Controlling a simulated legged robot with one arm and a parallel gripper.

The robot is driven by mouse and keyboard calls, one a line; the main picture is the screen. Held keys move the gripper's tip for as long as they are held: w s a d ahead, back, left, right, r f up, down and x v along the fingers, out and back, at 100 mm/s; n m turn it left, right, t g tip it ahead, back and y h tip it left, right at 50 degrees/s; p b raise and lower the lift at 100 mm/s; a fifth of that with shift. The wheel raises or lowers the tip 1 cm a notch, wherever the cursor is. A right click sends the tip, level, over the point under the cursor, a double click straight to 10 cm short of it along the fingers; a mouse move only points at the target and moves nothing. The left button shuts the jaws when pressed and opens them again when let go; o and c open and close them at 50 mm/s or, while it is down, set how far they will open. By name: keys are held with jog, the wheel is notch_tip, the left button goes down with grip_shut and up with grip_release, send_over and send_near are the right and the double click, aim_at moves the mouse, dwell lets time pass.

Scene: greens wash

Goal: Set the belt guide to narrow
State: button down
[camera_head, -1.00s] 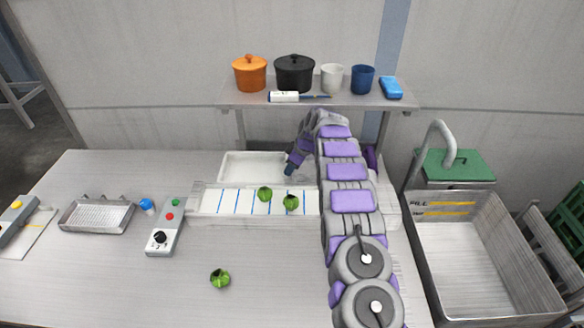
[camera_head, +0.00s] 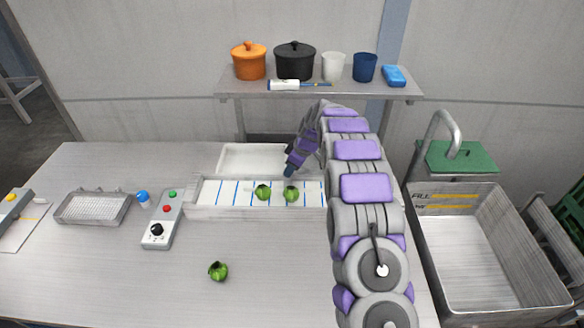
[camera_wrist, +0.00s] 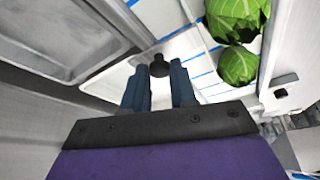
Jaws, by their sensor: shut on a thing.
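The white belt (camera_head: 233,192) with blue cross lines lies in the middle of the table. Two green heads of greens sit on it, a left one (camera_head: 263,192) and a right one (camera_head: 291,194); both also show in the wrist view. My gripper (camera_head: 289,172) is at the belt's back edge, behind the right head. In the wrist view my gripper (camera_wrist: 159,84) has its two blue fingers around a small black knob (camera_wrist: 160,67) beside the belt. The knob is hidden in the head view. I cannot read the guide's width setting.
A white tray (camera_head: 227,160) lies behind the belt. A control box (camera_head: 163,220) with buttons and a dial stands left of it. A loose green head (camera_head: 218,271) lies on the front table. A shelf (camera_head: 240,97) with pots stands behind; a sink (camera_head: 470,250) is at right.

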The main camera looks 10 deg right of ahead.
jog(key=shift+s+a+f, duration=0.15)
jog(key=shift+s+f, duration=0.1)
jog(key=shift+f, duration=0.1)
jog(key=c, duration=1.3)
grip_release()
jog(key=o, duration=0.4)
jog(key=shift+w+a+r, duration=0.1)
jog(key=shift+a, duration=0.05)
jog(key=shift+r, duration=0.1)
jog(key=shift+d+r, duration=0.35)
jog(key=shift+r, duration=0.1)
jog(key=p+v, duration=0.2)
jog(key=v, duration=1.4)
jog(key=shift+a, duration=0.2)
jog(key=shift+r, duration=0.15)
